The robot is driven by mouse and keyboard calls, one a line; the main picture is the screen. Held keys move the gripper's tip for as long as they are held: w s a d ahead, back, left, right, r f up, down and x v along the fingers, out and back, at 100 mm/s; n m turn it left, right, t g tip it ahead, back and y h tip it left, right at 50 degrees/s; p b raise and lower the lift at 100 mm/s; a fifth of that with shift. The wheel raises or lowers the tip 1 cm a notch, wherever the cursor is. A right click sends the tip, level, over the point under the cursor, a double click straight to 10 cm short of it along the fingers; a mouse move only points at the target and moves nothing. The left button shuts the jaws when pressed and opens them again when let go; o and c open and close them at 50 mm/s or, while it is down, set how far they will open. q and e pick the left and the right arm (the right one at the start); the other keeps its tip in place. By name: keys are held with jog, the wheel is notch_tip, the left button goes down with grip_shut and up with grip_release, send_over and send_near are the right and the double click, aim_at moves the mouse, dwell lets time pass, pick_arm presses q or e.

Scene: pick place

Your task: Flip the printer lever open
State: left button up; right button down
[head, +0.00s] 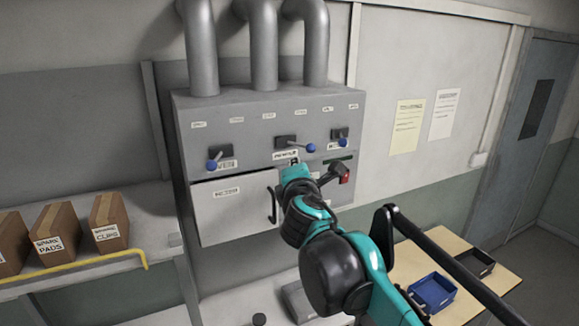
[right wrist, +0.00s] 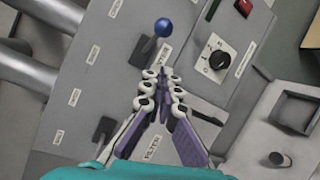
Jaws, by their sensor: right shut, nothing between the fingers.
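The printer lever is one of the levers with blue ball knobs on the grey wall cabinet. In the head view the middle lever (head: 311,147) points right, with a small label below it that is hard to read. My right gripper (head: 295,168) is in front of the cabinet, just below that lever. In the right wrist view my right gripper (right wrist: 164,76) is shut and empty, its fingertips together. A blue-knobbed lever (right wrist: 163,27) stands beyond the tips, apart from them. Which label reads printer is too small to be sure. My left gripper is not in view.
Other levers are at the left (head: 212,165) and right (head: 341,143) of the cabinet (head: 260,105). A red switch (head: 345,173) and a handled door (head: 235,205) are below. Boxes (head: 108,222) stand on a shelf; a blue bin (head: 432,292) is on a table.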

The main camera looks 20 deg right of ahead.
jog(key=s+d+b, duration=0.1)
jog(key=s+d, duration=0.3)
jog(key=s, duration=0.2)
jog(key=s+a+f+m+g+y+b, duration=0.2)
jog(key=f+m+b, duration=0.5)
jog(key=f, duration=1.1)
jog(key=s+f+m+g+h+b, duration=0.1)
jog(key=s+f+m+g+b, duration=0.2)
jog(key=f+b, duration=1.15)
pick_arm(q)
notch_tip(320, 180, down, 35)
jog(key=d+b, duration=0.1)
jog(key=b, duration=1.1)
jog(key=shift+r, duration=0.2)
pick_arm(e)
jog(key=s+a+f+m+g+y, duration=0.1)
jog(key=s+a+f+m, duration=0.1)
jog(key=f, duration=1)
jog(key=s+a+f+m+g+y, duration=0.1)
jog(key=s+a+f, duration=0.4)
jog(key=f, duration=0.7)
jog(key=s+a+f+m+g+y, duration=0.1)
jog(key=s+a+f+m+y, duration=0.2)
jog(key=f, duration=0.9)
jog(key=shift+s+a+f+m+g, duration=0.15)
jog(key=shift+s+f+m+g, duration=0.15)
jog(key=shift+m, duration=0.6)
